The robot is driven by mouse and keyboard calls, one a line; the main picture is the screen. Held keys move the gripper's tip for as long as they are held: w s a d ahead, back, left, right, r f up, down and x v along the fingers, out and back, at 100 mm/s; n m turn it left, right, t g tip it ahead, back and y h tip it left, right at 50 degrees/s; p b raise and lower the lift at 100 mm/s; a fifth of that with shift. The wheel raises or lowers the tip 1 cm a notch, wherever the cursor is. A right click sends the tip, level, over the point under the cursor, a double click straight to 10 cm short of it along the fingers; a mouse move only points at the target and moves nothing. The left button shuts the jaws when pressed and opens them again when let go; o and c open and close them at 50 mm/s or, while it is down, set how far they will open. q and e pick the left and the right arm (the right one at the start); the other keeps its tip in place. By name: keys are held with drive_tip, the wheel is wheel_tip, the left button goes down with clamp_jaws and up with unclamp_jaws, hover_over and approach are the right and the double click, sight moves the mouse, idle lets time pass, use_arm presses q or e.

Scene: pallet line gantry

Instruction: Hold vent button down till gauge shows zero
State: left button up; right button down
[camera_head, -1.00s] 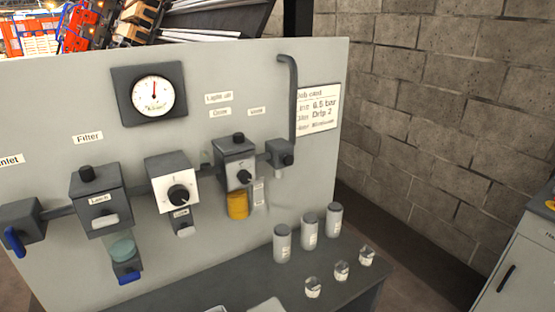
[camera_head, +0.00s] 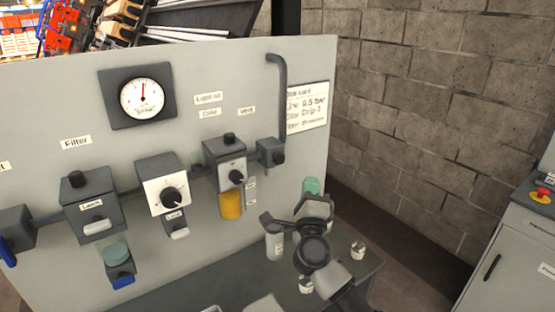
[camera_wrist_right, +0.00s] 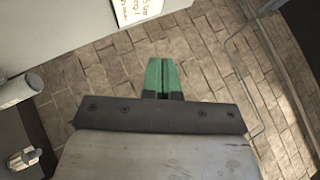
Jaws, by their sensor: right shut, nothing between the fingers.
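The round gauge (camera_head: 142,98) has a white dial and hangs high on the grey panel. Its red needle points about straight up; the numbers are too small to read. A small grey block (camera_head: 266,152) at the foot of the bent pipe carries a dark round button (camera_head: 278,157), below and right of the Vent label (camera_head: 246,111). My right gripper (camera_head: 312,186) has green fingertips and stands to the right of and below that button, apart from it. In the right wrist view its fingers (camera_wrist_right: 165,78) are together and empty, over the floor. My left gripper is not in view.
The panel also carries a filter block (camera_head: 90,205), a regulator with a dial (camera_head: 165,185) and a lubricator (camera_head: 225,160) with an amber bowl. A bottle (camera_head: 275,246) and small jars (camera_head: 358,250) stand on the bench near my right arm. The job card (camera_head: 306,107) hangs at the panel's right.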

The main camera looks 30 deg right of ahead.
sight(280, 159)
drive_tip(key=shift+d+r+m+g+h, duration=0.25)
drive_tip(key=shift+r+m+g+h, duration=0.1)
drive_tip(key=shift+m+h, duration=0.2)
drive_tip(key=shift+w+y, duration=0.1)
drive_tip(key=shift+y, duration=0.15)
drive_tip(key=w+b, duration=0.4)
drive_tip(key=w, duration=0.4)
drive_tip(key=shift+w+a, duration=0.3)
drive_tip(key=shift+a, duration=0.05)
idle(1.5)
drive_tip(key=shift+w, duration=0.4)
drive_tip(key=shift+w+b, duration=0.3)
drive_tip(key=shift+w, duration=0.25)
idle(3.6)
